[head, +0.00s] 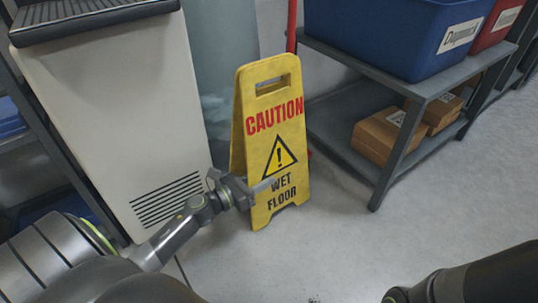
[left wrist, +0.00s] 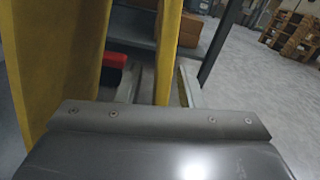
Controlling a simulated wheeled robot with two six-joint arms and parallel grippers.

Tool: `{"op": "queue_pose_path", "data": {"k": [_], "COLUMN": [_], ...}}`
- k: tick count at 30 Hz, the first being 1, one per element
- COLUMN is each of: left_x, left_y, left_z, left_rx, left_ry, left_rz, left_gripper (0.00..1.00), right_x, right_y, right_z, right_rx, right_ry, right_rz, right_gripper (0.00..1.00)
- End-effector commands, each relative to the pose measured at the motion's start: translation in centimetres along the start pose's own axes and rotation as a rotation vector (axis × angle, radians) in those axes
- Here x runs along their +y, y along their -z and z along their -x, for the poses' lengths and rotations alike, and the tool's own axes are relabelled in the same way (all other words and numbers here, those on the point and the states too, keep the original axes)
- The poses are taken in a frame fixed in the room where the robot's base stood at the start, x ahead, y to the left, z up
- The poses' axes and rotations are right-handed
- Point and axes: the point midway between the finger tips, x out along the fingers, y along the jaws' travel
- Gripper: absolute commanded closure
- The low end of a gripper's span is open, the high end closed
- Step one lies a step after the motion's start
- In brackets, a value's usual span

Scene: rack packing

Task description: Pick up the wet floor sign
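The yellow wet floor sign (head: 272,140) stands upright on the floor with its two panels spread, reading "CAUTION WET FLOOR". My left gripper (head: 258,187) is at the left edge of its front panel, at about the height of the word "WET", with one finger across the panel's face. In the left wrist view the fingers of my left gripper (left wrist: 158,84) are apart, one on each side of one yellow panel (left wrist: 171,45). A gap shows between the left finger and that panel. The other panel (left wrist: 60,70) lies further left. My right gripper is out of view.
A white cabinet (head: 115,110) with a vent stands left of the sign. A grey metal rack (head: 350,125) at the right holds a blue bin (head: 395,35), a red bin (head: 495,28) and cardboard boxes (head: 385,135). The floor (head: 330,240) in front is clear.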

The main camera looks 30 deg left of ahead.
Motion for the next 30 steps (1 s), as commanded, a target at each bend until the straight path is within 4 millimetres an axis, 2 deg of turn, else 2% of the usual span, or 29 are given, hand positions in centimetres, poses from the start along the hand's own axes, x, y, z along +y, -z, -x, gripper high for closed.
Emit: {"op": "queue_pose_path", "data": {"k": [9, 17, 30], "left_x": [0.01, 0.01, 0.02], "left_y": [0.03, 0.03, 0.03], "left_z": [-0.39, -0.37, -0.36], "left_rx": [0.002, 0.002, 0.002], "left_ry": [-0.001, -0.001, -0.001], "left_rz": [0.0, 0.0, 0.0], "left_gripper": [0.67, 1.0, 1.0], "right_x": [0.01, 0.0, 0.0], "right_y": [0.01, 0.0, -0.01], "right_z": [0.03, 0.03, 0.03], "right_rx": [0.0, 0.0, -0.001], "right_ry": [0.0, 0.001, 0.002], "right_rz": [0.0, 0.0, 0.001], "right_gripper": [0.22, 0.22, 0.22]}}
